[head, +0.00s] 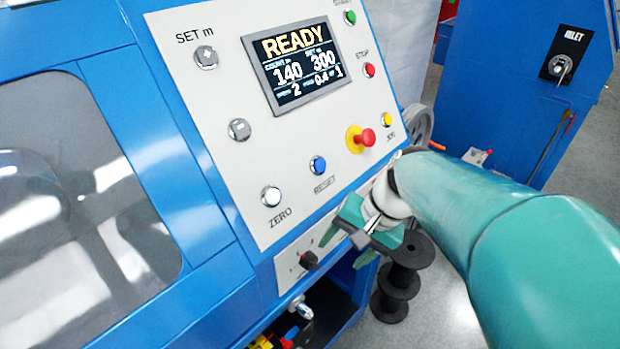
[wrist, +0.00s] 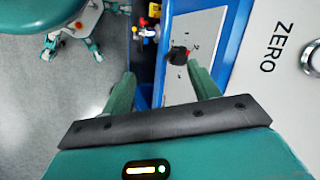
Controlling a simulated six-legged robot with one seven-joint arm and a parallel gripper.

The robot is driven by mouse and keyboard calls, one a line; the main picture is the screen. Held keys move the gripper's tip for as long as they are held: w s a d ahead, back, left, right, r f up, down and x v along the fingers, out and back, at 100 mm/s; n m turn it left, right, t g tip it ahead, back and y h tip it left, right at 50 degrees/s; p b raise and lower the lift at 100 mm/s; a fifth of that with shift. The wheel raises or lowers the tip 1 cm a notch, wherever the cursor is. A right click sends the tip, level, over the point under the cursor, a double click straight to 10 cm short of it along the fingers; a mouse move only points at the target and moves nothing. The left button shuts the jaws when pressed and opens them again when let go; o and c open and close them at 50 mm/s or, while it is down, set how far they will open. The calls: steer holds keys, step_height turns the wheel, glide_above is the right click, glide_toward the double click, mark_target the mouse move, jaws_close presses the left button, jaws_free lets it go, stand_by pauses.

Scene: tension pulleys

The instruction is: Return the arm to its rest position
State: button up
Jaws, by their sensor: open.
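My teal arm reaches in from the right in the head view, with my gripper (head: 345,232) in front of the lower right part of the control panel (head: 222,130). In the wrist view my gripper (wrist: 160,85) shows two green fingers spread wide apart with nothing between them. Beyond them is a small white plate with a black rotary knob (wrist: 179,53), which also shows in the head view (head: 310,260), left of my gripper. I cannot tell the exact distance from the fingers to the panel.
The panel has a READY display (head: 303,68), a red mushroom button (head: 366,138) and several smaller buttons. Black spools (head: 401,280) stand on the floor under my arm. A blue cabinet (head: 500,90) stands at the back right. Open grey floor (wrist: 90,85) shows in the wrist view.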

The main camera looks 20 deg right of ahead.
steer(key=s+a+r+n+t+h, duration=0.2)
steer(key=s+r+n+t+h, duration=0.1)
steer(key=r+n, duration=0.3)
steer(key=shift+s+a+n+t+h, duration=0.15)
steer(key=shift+s+n+t+h, duration=0.25)
steer(key=shift+s+n+h, duration=0.25)
steer(key=shift+w, duration=0.1)
stand_by(0.5)
